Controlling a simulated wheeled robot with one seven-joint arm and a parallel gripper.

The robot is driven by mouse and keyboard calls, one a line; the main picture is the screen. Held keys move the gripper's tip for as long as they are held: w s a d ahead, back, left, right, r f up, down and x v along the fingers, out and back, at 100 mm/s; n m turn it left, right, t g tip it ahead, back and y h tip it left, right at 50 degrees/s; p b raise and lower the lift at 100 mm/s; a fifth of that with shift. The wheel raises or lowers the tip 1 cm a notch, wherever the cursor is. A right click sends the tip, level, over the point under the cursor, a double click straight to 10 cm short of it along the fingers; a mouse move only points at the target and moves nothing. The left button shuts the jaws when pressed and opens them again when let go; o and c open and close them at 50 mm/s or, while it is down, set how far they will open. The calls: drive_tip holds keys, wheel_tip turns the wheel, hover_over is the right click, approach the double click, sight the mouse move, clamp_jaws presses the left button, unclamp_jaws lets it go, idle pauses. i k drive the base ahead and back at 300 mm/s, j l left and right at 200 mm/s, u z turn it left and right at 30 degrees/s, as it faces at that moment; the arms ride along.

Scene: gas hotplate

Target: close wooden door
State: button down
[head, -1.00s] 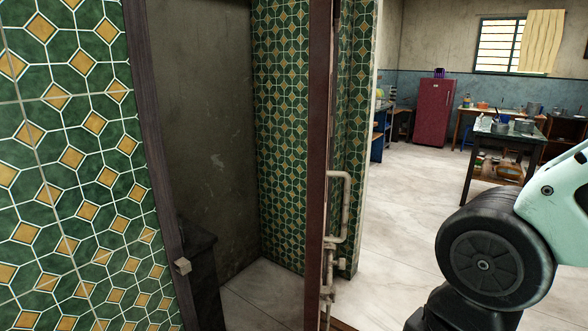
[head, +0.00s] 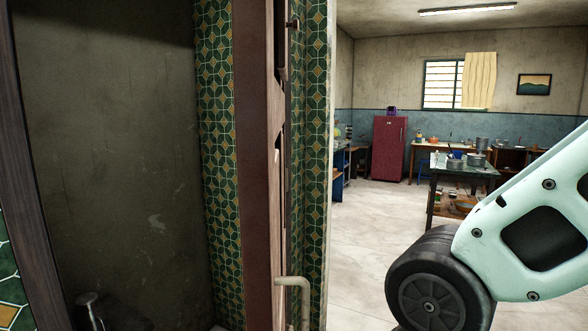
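The wooden door (head: 257,180) is seen nearly edge-on, reddish brown, just left of the middle in the head view. It stands open beside a doorway. The dark wooden door frame (head: 40,170) runs down the left side. Through the opening I see a grey plaster wall (head: 110,150) and green-and-yellow tiles. My arm shows at the lower right, pale green with a black joint, apart from the door. My gripper is outside the picture.
A pale pipe (head: 303,290) bends close beside the door's right face. Open pale floor (head: 360,240) lies to the right. Farther back stand a red fridge (head: 388,148), a cluttered table (head: 468,170) and a window (head: 440,84).

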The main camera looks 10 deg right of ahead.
sight(259, 89)
drive_tip(key=i+l+u, duration=0.3)
drive_tip(key=i+l, duration=0.15)
drive_tip(key=l, duration=0.2)
drive_tip(key=l+u, duration=0.5)
drive_tip(key=k+z, duration=0.1)
drive_tip(key=z, duration=0.2)
drive_tip(key=k+z, duration=0.1)
drive_tip(key=z, duration=0.25)
